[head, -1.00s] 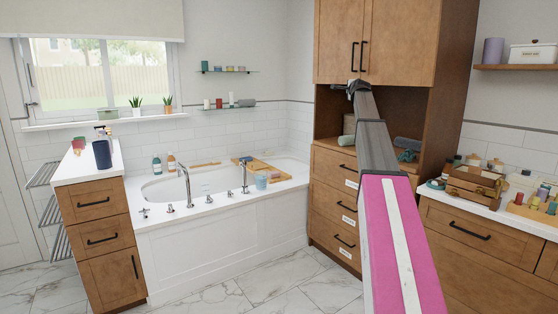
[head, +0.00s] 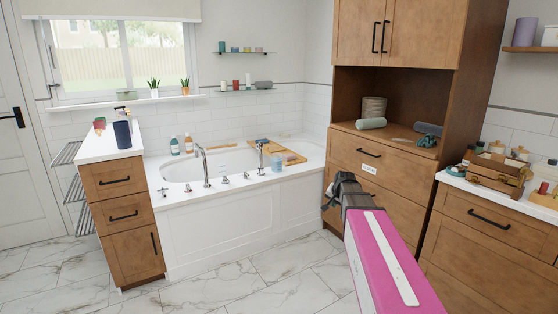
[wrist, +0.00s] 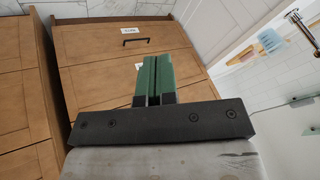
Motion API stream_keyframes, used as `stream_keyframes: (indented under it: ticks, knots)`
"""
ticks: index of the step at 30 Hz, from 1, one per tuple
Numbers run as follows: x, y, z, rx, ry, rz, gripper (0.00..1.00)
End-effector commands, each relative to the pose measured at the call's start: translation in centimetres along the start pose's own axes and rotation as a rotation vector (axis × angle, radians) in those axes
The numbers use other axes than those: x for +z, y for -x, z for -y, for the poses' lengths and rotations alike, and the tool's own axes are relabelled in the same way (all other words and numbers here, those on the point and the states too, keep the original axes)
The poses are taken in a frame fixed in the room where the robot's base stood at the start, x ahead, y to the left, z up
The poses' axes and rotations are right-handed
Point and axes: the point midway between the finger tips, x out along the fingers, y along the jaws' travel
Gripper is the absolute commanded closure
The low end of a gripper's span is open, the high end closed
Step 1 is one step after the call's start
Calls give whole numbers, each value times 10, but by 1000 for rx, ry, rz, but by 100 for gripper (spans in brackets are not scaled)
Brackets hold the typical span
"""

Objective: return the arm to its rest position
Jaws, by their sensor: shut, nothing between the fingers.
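My arm, with its pink link, reaches forward from the lower right of the head view. My gripper (head: 338,190) is a dark shape at its far end, low in front of the tall wooden cabinet's drawers (head: 372,170). The fingers are hard to make out there. In the wrist view my gripper (wrist: 155,62) shows two green fingers pressed together with nothing between them. The drawer fronts also show behind them in the wrist view (wrist: 95,55). I cannot tell whether the gripper touches the cabinet; it appears apart from it.
The cabinet's open niche (head: 350,85) holds rolled towels and a basket (head: 374,107). A bathtub (head: 240,220) stands left of the gripper, with a small drawer unit (head: 125,215) further left. A wooden counter (head: 490,245) with a crate is at right. The marble floor (head: 270,280) ahead is clear.

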Motion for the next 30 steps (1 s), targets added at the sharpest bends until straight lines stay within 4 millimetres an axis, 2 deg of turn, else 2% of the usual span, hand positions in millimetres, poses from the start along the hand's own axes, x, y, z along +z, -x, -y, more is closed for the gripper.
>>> stream_keyframes:
  ticks: [1,6,9,13,16,19,30]
  knots:
    - [39,-2,-14,29,51,48,100]
    - [142,-8,-54,114,238,213,100]
    - [196,-5,-77,154,342,310,100]
    - [250,2,-101,189,452,416,100]
    - [274,7,-113,204,505,469,100]
    - [286,9,-119,212,534,496,100]
    - [288,9,-120,213,542,504,100]
